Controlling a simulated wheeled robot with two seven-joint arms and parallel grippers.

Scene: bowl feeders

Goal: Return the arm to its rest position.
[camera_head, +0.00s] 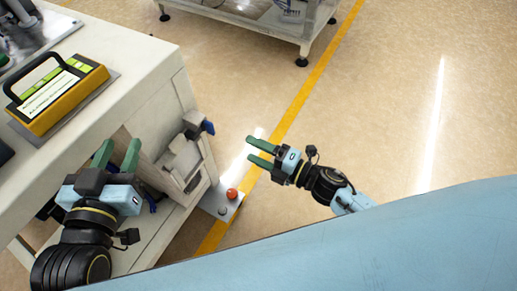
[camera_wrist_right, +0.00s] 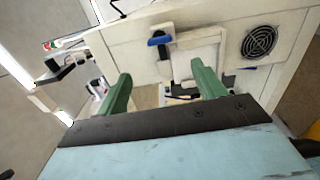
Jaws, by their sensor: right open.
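My right gripper (camera_head: 258,152) is at the middle of the head view, over the floor and to the right of the bench. Its green fingers are apart, with nothing between them. It also shows in the right wrist view (camera_wrist_right: 160,88), where its open fingers face the side of the bench. My left gripper (camera_head: 117,156) is at the lower left of the head view, beside the bench's front edge. Its two green fingers stand apart and I see nothing between them. Part of the left arm's wrist hides the lower bench behind it.
The white bench (camera_head: 135,62) fills the left side, with a yellow box with a black handle (camera_head: 60,95) on top. A red button (camera_head: 232,194) sits on a grey plate at its lower corner. Another wheeled frame (camera_head: 270,25) stands at the back. The floor at right is clear.

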